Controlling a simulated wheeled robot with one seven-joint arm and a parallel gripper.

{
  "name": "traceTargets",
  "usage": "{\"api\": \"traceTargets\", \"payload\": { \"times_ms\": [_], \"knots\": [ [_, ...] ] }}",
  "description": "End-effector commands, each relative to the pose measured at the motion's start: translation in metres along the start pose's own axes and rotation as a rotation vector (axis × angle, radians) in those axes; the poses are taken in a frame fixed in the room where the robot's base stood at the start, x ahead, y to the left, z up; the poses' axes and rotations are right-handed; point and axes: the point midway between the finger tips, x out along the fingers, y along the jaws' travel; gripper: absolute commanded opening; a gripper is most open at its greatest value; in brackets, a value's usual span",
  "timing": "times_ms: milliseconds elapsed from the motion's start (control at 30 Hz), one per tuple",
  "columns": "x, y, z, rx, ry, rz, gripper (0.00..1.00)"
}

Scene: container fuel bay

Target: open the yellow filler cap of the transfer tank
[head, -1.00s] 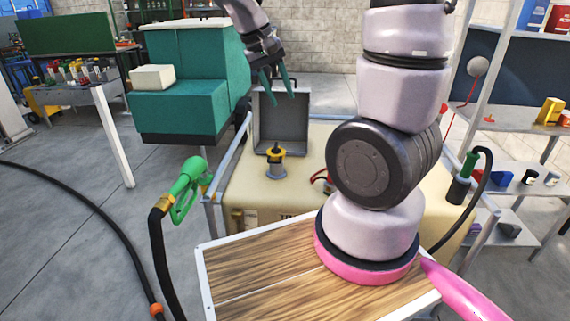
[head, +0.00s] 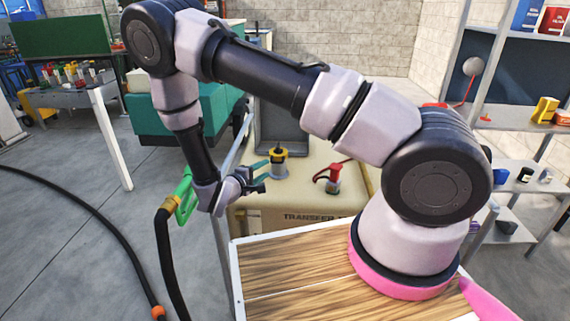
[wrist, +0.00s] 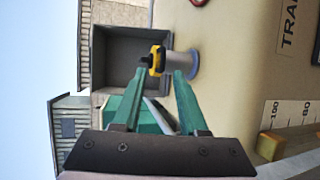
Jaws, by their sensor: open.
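The yellow filler cap (head: 278,151) with a black top sits on a short grey neck on the cream transfer tank (head: 300,200). My gripper (head: 266,173) is open and empty, just in front and to the left of the cap and neck in the head view. In the wrist view the yellow cap (wrist: 157,60) and grey neck lie beyond the tips of the green fingers (wrist: 158,80), roughly between them. I cannot tell whether the fingers touch it. The cap looks seated on its neck.
A red-topped fitting (head: 332,178) stands on the tank to the right of the cap. An open grey box (head: 283,118) is behind the cap. A green fuel nozzle (head: 184,198) on a black hose hangs left of the tank, partly behind my arm. A wooden board (head: 300,270) lies in front.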

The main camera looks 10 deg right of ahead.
Motion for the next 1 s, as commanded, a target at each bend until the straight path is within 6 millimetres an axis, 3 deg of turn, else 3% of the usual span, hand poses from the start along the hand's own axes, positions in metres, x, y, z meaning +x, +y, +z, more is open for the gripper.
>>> {"api": "traceTargets", "payload": {
  "times_ms": [233, 700, 1000],
  "knots": [
    [0.015, -0.008, -0.004, -0.011, 0.026, 0.012, 0.42],
    [0.095, -0.007, -0.006, -0.011, 0.025, 0.010, 0.42],
    [0.107, -0.006, -0.006, -0.010, 0.026, 0.010, 0.42]
  ]
}}
